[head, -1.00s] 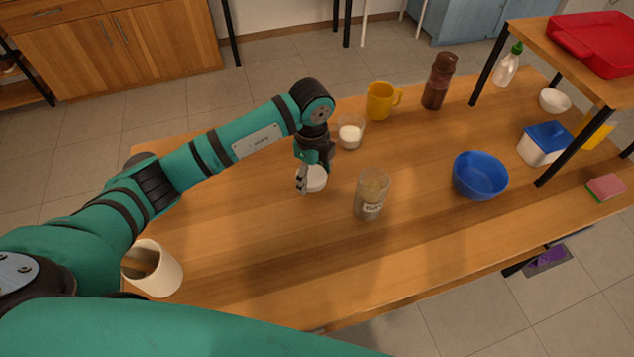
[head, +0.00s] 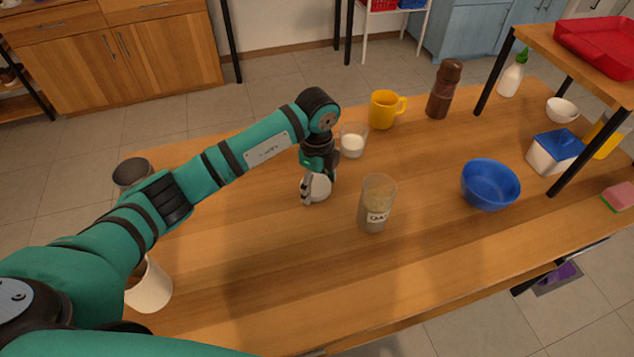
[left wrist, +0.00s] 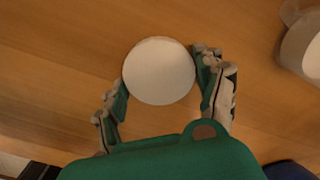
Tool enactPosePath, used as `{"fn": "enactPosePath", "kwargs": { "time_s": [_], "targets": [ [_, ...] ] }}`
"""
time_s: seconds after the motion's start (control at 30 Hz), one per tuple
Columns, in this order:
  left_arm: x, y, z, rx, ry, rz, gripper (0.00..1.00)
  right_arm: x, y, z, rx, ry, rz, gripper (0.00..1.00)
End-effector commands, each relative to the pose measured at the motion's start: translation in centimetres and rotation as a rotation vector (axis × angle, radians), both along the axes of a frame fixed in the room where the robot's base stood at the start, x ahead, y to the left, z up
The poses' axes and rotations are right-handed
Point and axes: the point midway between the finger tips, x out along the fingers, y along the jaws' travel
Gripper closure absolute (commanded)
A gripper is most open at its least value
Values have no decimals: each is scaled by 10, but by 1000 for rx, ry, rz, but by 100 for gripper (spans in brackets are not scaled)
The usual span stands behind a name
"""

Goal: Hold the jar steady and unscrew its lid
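A white round object (head: 319,188), smooth and like a jar lid from above, is low over or on the table under my left gripper (head: 314,186). In the left wrist view the white disc (left wrist: 159,71) sits between the two fingers of my left gripper (left wrist: 161,88). The pads lie close against opposite sides of it and appear to touch it. What is beneath the disc is hidden. A clear labelled jar (head: 376,205) with grainy contents stands upright to its right, apart from the gripper, with no lid visible on it. My right gripper is out of view.
A glass with white contents (head: 352,142), a yellow mug (head: 384,110) and a brown bottle (head: 443,90) stand behind. A blue bowl (head: 490,186) is to the right, near a shelf. A white cup (head: 149,287) is at the left. The front middle of the table is clear.

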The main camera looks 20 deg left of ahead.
Motion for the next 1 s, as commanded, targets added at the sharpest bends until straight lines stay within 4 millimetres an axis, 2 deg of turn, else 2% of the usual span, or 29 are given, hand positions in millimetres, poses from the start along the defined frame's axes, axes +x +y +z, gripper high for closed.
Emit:
{"fn": "enactPosePath", "kwargs": {
  "time_s": [0.03,0.1,0.13,0.37,0.5,0.57,1.0],
  "targets": [
    [0,0,0,0,0,0,20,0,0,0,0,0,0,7],
    [0,0,0,0,0,1,11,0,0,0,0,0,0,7],
    [0,0,0,0,0,0,10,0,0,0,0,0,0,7],
    [0,0,1,0,0,1,10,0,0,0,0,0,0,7],
    [1,0,9,-1,-3,1,10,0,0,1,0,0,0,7],
    [1,0,17,0,-4,1,10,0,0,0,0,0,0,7],
    [1,0,104,0,-4,1,10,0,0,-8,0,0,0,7]
  ]
}}
